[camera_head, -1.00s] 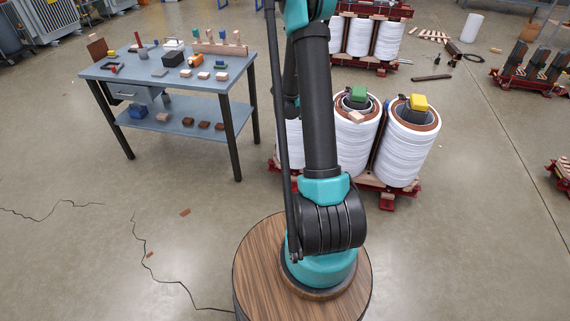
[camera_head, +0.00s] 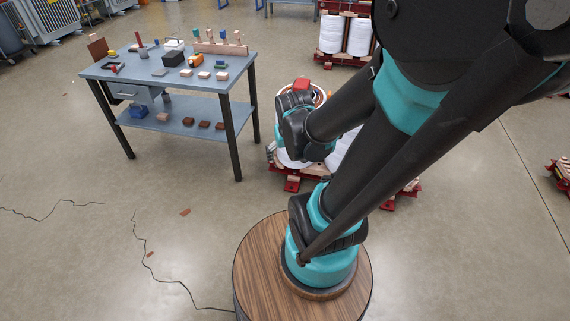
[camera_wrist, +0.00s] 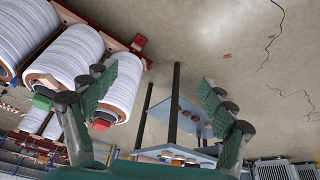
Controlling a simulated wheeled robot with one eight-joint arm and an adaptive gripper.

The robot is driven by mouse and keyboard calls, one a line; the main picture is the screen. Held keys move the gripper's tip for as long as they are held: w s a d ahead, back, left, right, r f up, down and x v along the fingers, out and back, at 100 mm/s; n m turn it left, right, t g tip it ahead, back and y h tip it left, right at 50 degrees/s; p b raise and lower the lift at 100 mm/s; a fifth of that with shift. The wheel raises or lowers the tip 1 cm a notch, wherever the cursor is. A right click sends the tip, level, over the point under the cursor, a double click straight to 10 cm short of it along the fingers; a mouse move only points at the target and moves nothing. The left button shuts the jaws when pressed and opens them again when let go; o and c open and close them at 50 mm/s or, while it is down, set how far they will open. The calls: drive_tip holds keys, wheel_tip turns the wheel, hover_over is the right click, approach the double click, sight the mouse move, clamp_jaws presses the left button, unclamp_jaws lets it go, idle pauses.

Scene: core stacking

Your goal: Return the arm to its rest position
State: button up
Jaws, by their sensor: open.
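My gripper (camera_wrist: 165,82) is open in the wrist view, with its two green-padded fingers spread apart and nothing between them. My arm is folded in the head view, with its large dark and teal links filling the upper right. White-wound coils (camera_wrist: 75,75) show at the upper left of the wrist view, past the left finger. A red block (camera_head: 302,84) sits on the left coil in the head view. In the wrist view a red block (camera_wrist: 102,124) and a green block (camera_wrist: 42,102) show at coil ends.
A blue-grey workbench (camera_head: 165,105) with several small blocks and tools stands at the left, its lower shelf holding more. My arm hides most of the coils. More coils (camera_head: 345,38) stand behind. The cracked concrete floor (camera_head: 80,250) at the lower left is mostly clear.

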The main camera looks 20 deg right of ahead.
drive_tip(key=shift+s+a+f+n+y, duration=0.2)
drive_tip(key=shift+s+a, duration=0.35)
drive_tip(key=shift+s, duration=0.25)
drive_tip(key=shift+s+a+f+n+y, duration=0.2)
drive_tip(key=shift+s+a, duration=0.35)
drive_tip(key=shift+s, duration=0.2)
